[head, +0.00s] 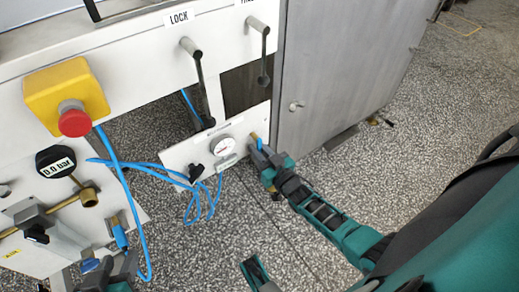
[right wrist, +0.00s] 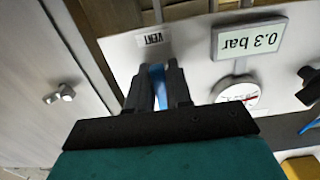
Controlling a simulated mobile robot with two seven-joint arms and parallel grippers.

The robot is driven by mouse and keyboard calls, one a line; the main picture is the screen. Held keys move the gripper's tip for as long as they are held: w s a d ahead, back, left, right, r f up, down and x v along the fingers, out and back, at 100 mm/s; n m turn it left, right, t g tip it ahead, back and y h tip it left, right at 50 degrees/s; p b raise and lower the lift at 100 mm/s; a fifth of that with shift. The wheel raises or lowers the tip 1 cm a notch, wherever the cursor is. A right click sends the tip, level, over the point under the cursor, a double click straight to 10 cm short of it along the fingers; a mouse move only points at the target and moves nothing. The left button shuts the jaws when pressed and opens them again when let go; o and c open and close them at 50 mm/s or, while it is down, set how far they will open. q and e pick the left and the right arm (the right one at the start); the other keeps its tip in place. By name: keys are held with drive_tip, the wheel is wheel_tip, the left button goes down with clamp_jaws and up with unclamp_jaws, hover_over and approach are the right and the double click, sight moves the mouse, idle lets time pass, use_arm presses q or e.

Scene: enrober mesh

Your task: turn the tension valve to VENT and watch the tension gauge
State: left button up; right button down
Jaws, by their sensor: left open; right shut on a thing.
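The tension valve's blue handle (right wrist: 158,75) is between the fingers of my right gripper (right wrist: 158,92), which is shut on it. The VENT label (right wrist: 150,39) is just beyond the fingertips in the right wrist view; the valve's exact position cannot be told. In the head view my right gripper (head: 264,160) is at the right end of the small white panel. The round tension gauge (head: 222,146) sits left of it, and also shows in the wrist view (right wrist: 240,93). A display (right wrist: 248,40) reads 0.3 bar, upside down. My left gripper (head: 106,276) is open at the bottom left.
Black levers (head: 200,75) hang beneath the LOCK label. Blue hoses (head: 130,200) loop below. A grey cabinet door (head: 335,75) stands right; speckled floor beyond is mostly clear.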

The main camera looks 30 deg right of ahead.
drive_tip(key=shift+w, duration=0.1)
drive_tip(key=c, duration=1.1)
unclamp_jaws()
use_arm(q)
drive_tip(key=p, duration=0.1)
drive_tip(key=a+r+p, duration=0.1)
drive_tip(key=p, duration=0.1)
drive_tip(key=shift+s+r, duration=0.25)
use_arm(e)
drive_tip(key=s, duration=0.8)
drive_tip(key=s+d, duration=0.1)
drive_tip(key=s, duration=0.4)
drive_tip(key=shift+w, duration=0.1)
